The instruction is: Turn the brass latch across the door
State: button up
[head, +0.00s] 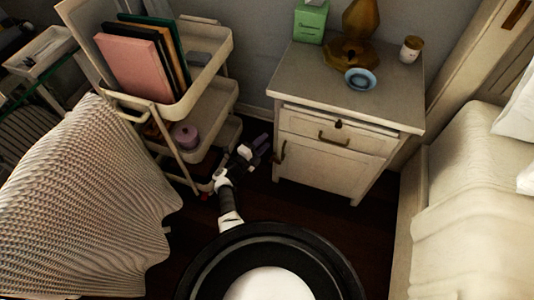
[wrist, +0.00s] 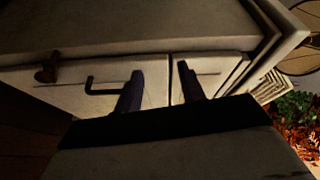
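A cream nightstand (head: 356,88) stands right of centre in the head view, with a drawer (head: 337,143) above a door (head: 318,170). The small brown-brass latch (head: 280,152) is at the left edge of its front, upright. What looks like the same latch (wrist: 46,74) is at the left in the wrist view. My gripper (head: 262,145) is just left of the nightstand, close to the latch but seemingly apart from it. In the wrist view its two dark fingers (wrist: 160,68) are spread with nothing held between them, in front of the pale panels.
A cream trolley (head: 190,90) with books stands left of my gripper. A wicker chair (head: 80,205) is at the far left. A bed (head: 465,215) is on the right. A lamp (head: 355,40) and blue bowl (head: 360,79) sit on the nightstand. Dark floor lies between.

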jog(key=s+a+f+n+b, duration=0.2)
jog(key=f+n+b, duration=0.15)
jog(key=f, duration=0.25)
jog(key=s+a+f+n+b, duration=0.2)
jog(key=a+f+n+b, duration=0.1)
jog(key=f+n, duration=0.15)
jog(key=n+b, duration=0.4)
jog(key=n, duration=0.4)
send_near(270, 163)
jog(key=b+x, duration=0.3)
jog(key=x, duration=0.6)
jog(key=shift+b, duration=0.35)
jog(key=shift+a+f, duration=0.15)
grip_shut()
